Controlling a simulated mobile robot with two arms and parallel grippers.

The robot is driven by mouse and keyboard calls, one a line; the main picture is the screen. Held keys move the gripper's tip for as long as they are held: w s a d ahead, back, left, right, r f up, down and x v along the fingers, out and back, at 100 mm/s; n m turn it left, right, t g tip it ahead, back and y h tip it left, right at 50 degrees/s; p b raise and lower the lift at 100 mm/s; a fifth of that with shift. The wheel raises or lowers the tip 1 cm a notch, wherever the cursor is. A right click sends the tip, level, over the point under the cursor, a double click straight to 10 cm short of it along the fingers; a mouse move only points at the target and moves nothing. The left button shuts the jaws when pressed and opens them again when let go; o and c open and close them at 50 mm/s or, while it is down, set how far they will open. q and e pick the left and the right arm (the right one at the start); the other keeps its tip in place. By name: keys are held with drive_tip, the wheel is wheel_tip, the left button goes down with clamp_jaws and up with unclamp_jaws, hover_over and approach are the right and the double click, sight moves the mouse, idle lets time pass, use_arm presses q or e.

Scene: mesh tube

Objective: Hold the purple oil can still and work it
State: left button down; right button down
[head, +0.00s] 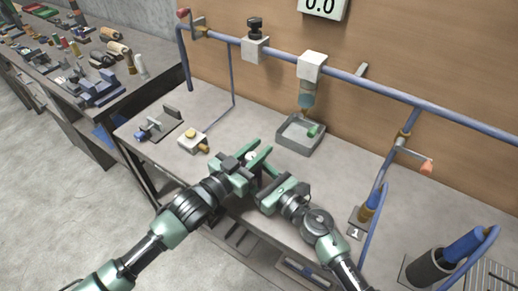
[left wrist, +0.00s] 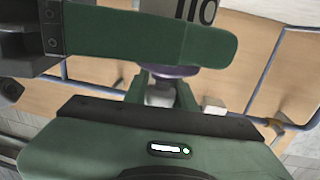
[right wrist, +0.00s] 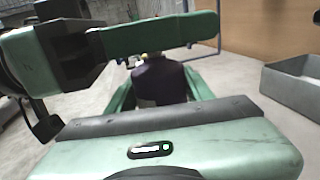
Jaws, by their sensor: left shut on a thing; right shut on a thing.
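The purple oil can shows only in part, held between my two grippers over the front of the bench. In the left wrist view a purple band of the can (left wrist: 178,71) and a pale part below it show between my left fingers. In the right wrist view its dark body (right wrist: 160,80) stands between my right fingers. My left gripper (head: 252,156) is shut on it. My right gripper (head: 268,184) is shut on it, nearer the bench's front edge. In the head view the fingers hide most of the can.
A grey tray (head: 289,141) with a green piece in it stands behind my grippers, under a hanging bottle (head: 307,94). A blue pipe (head: 400,95) runs along the back. A dark cylinder (head: 428,267) stands far right.

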use_arm(q)
drive_tip(key=c, duration=1.1)
unclamp_jaws()
drive_tip(key=shift+c, duration=0.2)
drive_tip(key=shift+a, duration=0.1)
drive_tip(key=v, duration=1.2)
use_arm(e)
drive_tip(key=c, duration=0.5)
unclamp_jaws()
